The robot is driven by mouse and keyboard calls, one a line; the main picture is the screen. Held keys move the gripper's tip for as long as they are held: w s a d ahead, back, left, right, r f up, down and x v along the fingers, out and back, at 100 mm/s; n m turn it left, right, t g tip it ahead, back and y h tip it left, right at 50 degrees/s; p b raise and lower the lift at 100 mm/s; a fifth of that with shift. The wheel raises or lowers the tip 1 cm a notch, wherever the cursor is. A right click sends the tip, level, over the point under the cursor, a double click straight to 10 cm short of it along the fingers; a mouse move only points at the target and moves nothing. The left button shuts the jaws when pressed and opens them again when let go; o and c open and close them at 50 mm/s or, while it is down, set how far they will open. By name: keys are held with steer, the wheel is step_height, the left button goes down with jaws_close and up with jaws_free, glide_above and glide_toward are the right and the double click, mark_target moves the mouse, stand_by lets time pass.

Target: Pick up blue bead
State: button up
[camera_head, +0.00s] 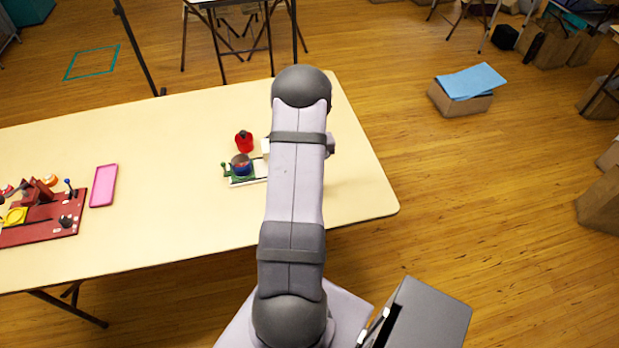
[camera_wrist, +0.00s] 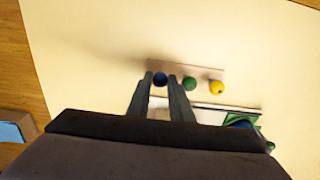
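The blue bead (camera_wrist: 160,79) is a small dark blue ball in the wrist view, at the left of a short row on a pale strip (camera_wrist: 200,68). A green bead (camera_wrist: 189,83) and a yellow bead (camera_wrist: 217,87) are to its right. My gripper (camera_wrist: 161,77) is open, with one fingertip on each side of the blue bead in the picture. I cannot tell whether the fingers touch it or how far above it they are. The right fingertip lies between the blue and green beads. In the head view my arm hides the beads and the gripper's fingers.
A white tray (camera_head: 260,178) with a green, blue and red piece (camera_head: 241,167) stands left of my arm. A red object (camera_head: 243,141) is behind it. A pink tray (camera_head: 104,185) and a dark red board (camera_head: 42,222) are further left. The table (camera_head: 160,185) between is clear.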

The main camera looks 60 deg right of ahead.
steer(key=shift+c, duration=1.4)
steer(key=shift+r, duration=0.1)
steer(key=shift+r+p, duration=2.8)
steer(key=shift+r, duration=0.85)
steer(key=shift+c, duration=0.2)
steer(key=shift+a, duration=0.1)
